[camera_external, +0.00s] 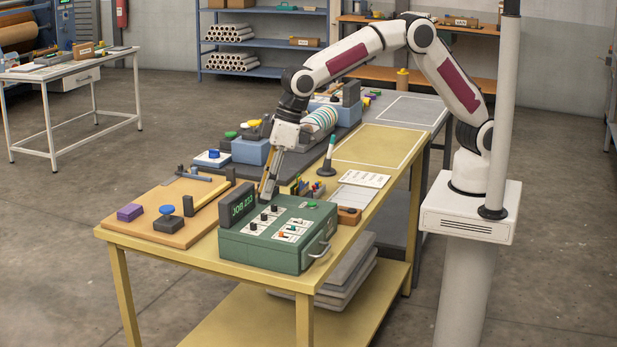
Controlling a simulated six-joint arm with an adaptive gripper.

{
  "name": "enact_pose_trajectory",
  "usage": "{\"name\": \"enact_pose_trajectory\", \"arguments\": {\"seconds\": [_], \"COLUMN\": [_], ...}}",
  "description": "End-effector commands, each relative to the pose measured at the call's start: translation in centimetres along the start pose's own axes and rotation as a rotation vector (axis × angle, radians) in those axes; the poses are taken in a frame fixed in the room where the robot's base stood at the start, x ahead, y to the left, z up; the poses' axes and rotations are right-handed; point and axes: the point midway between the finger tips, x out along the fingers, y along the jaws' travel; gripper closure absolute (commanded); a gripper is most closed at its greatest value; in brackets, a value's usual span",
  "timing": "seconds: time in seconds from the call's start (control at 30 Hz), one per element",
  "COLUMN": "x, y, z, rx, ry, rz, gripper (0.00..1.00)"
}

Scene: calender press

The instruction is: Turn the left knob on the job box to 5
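The green job box (262,257) stands at the near end of the yellow table, with a dark display (242,205) reading "JOB" and a number at its left edge. On its top, white plates carry a row of three small dark knobs, at the near end (253,227), in the middle (264,216) and at the far end (274,208). Their pointer settings are too small to read. My gripper (267,194) points down over the box's far edge, close to the far-end knob. I cannot tell whether it touches a knob, or how far its fingers are apart.
More small switches (292,230) sit on the box's right half, and a metal handle (320,251) is on its right side. A wooden board (165,225) with a blue knob lies left. A pen holder (307,187) and a small brown block (348,215) stand close behind the box.

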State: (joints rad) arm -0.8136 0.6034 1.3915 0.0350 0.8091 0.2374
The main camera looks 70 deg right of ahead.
Motion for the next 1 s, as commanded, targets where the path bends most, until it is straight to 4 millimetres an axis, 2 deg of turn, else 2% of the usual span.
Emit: {"name": "enact_pose_trajectory", "arguments": {"seconds": [0.3, 0.5, 0.67, 1.0], "x": [-0.3, -0.4, -0.4, -0.4], "y": [-1.8, -2.2, -2.2, -2.2], "z": [-0.6, -0.7, -0.7, -0.7], "rx": [-0.295, -0.444, -0.500, -0.506], "ry": [0.026, 0.040, 0.043, 0.043], "rz": [-0.065, -0.076, -0.075, -0.075], "gripper": [0.72, 0.72, 0.72, 0.72]}}
